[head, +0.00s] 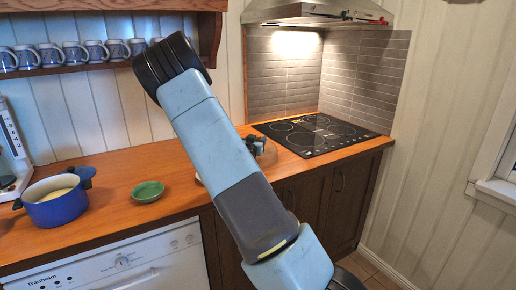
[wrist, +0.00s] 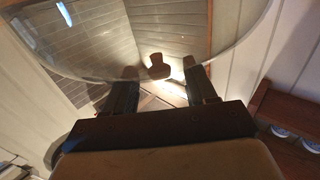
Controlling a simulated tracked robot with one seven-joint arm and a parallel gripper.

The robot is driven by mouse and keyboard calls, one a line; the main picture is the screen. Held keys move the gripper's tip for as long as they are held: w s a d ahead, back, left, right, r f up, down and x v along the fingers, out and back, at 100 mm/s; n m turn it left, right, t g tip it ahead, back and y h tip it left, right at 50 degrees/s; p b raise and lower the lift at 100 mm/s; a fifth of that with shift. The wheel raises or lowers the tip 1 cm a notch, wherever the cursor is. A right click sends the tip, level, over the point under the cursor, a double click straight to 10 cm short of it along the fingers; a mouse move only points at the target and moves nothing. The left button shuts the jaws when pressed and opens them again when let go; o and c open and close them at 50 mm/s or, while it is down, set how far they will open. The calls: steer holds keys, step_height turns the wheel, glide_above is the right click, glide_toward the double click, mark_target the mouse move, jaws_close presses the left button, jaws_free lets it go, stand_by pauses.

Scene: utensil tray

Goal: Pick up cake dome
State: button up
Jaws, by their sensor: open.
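The cake dome (wrist: 100,62) is clear glass and fills the upper part of the wrist view, with its curved rim visible. Its brown knob (wrist: 158,66) shows between the tips of my gripper (wrist: 161,82). The two fingers are apart, one on each side of the knob, and I cannot tell whether either touches it. In the head view my gripper (head: 255,143) is a small dark shape at the dome (head: 268,156), on the counter left of the cooktop. My arm hides most of the dome and whatever is under it there.
A blue pot (head: 55,206) and a green bowl (head: 148,192) stand on the wooden counter (head: 112,185) to the left. The black cooktop (head: 315,133) is to the right, under a range hood (head: 310,12). A shelf of mugs (head: 75,53) hangs at upper left.

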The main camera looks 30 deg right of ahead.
steer(key=shift+c, duration=0.2)
jaws_close()
stand_by(0.3)
steer(key=shift+r, duration=0.1)
